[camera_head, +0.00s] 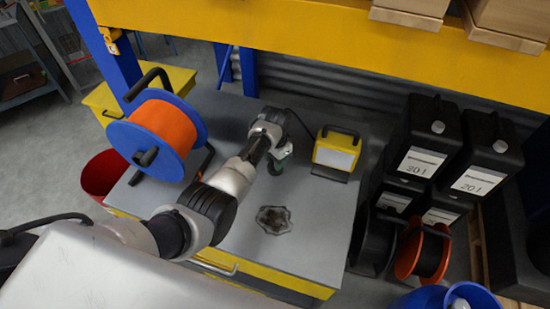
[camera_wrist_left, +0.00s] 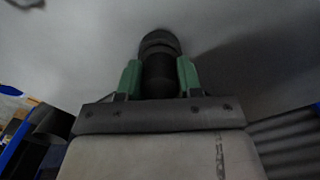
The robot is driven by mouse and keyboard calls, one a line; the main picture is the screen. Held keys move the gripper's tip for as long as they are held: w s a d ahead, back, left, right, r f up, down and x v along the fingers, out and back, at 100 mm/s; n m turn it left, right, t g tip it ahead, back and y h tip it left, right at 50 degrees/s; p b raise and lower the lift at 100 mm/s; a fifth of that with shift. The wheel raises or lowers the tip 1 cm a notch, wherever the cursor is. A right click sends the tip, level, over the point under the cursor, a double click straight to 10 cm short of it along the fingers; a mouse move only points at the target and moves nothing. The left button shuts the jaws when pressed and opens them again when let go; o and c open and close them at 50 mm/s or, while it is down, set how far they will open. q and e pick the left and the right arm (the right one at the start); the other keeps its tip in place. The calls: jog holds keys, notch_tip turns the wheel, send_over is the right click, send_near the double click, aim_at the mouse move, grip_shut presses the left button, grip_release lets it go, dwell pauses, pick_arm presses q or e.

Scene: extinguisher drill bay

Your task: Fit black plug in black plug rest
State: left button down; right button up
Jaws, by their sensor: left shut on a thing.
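My left gripper (camera_head: 279,158) is over the grey worktop, left of the yellow work lamp. In the left wrist view its two green fingers (camera_wrist_left: 160,78) are shut on the black plug (camera_wrist_left: 160,45), one on each side. The plug's rounded, ridged end points away from the gripper, toward a plain grey surface. In the head view the plug is mostly hidden by the gripper and wrist. My right gripper is not in view.
Black canisters (camera_head: 423,140) stand right. A yellow shelf beam (camera_head: 300,45) crosses above. The front right worktop is clear.

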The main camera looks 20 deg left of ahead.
pick_arm(q)
jog(key=shift+f, duration=0.15)
jog(key=c, duration=0.7)
grip_release()
jog(key=shift+f, duration=0.1)
jog(key=shift+o, duration=0.2)
jog(key=shift+r+p, duration=4.6)
jog(key=shift+p, duration=0.25)
jog(key=shift+f, duration=0.1)
